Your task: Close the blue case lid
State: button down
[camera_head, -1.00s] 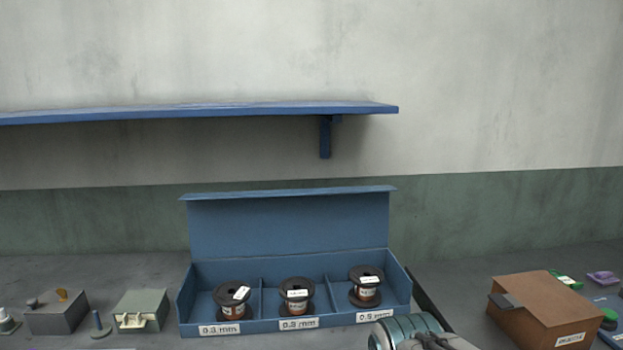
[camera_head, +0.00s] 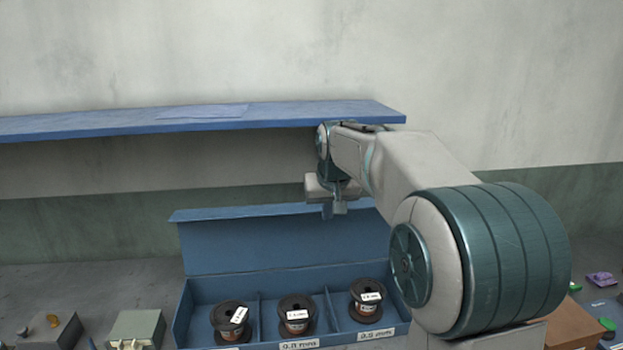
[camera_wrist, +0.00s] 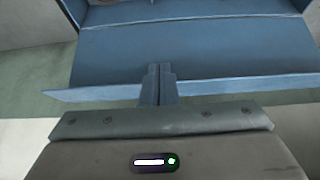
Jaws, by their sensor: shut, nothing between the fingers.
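The blue case (camera_head: 262,318) stands on the bench with its blue lid (camera_head: 240,246) upright at the back, leaning slightly. The case holds three copper spools (camera_head: 296,316), one in each compartment. My gripper (camera_head: 336,212) points down at the lid's top edge, right of its middle. Its fingers are shut with nothing between them. In the wrist view the fingers (camera_wrist: 159,72) overlap the top edge of the lid (camera_wrist: 230,55). I cannot tell whether they touch it or which side of it they are on.
A blue wall shelf (camera_head: 200,122) runs just above my gripper. On the bench, a green box (camera_head: 137,327) and a grey box (camera_head: 55,332) stand left of the case. A brown box (camera_head: 575,325) at the right is partly hidden by my arm.

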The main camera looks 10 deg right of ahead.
jog(key=shift+t, duration=0.5)
jog(key=w+r+p, duration=0.1)
jog(key=w, duration=0.2)
jog(key=w+r+p, duration=0.1)
jog(key=w+r, duration=0.1)
jog(key=w, duration=0.1)
jog(key=w+r+p, duration=0.1)
jog(key=w, duration=0.3)
jog(key=shift+w+r, duration=0.1)
jog(key=shift+r, duration=0.3)
jog(key=p+x, duration=0.2)
jog(key=x, duration=0.7)
jog(key=shift+w+f, duration=0.25)
jog(key=shift+f, duration=0.1)
jog(key=shift+s+f, duration=0.1)
